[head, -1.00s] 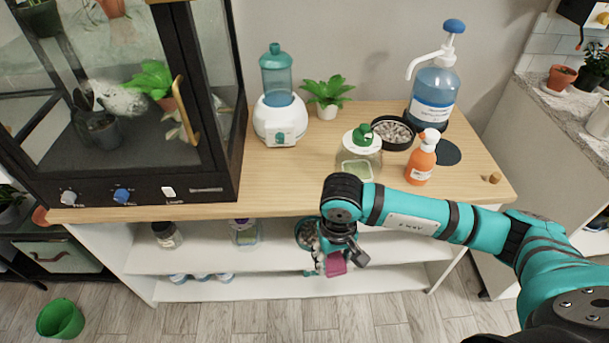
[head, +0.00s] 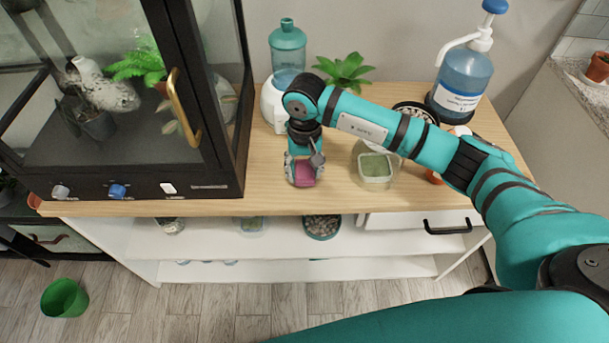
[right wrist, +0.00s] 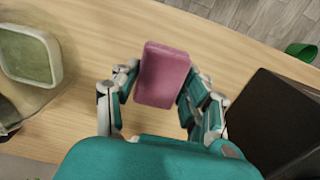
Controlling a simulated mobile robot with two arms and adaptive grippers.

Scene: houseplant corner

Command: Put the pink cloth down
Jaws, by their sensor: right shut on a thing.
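The pink cloth (head: 305,175), a folded block-like pad, is held between the fingers of my right gripper (head: 303,180). In the right wrist view the cloth (right wrist: 162,74) sits between the fingertips of the gripper (right wrist: 158,88), its far end sticking out past them. The gripper points down over the front part of the wooden top (head: 265,195). I cannot tell whether the cloth touches the wood. My left gripper is not in view.
A clear jar with green contents (head: 376,168) stands to the right of the gripper. A black glass cabinet (head: 215,165) stands to the left. The humidifier (head: 284,50) and a potted plant (head: 345,72) are behind. Bare wood lies left of the gripper.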

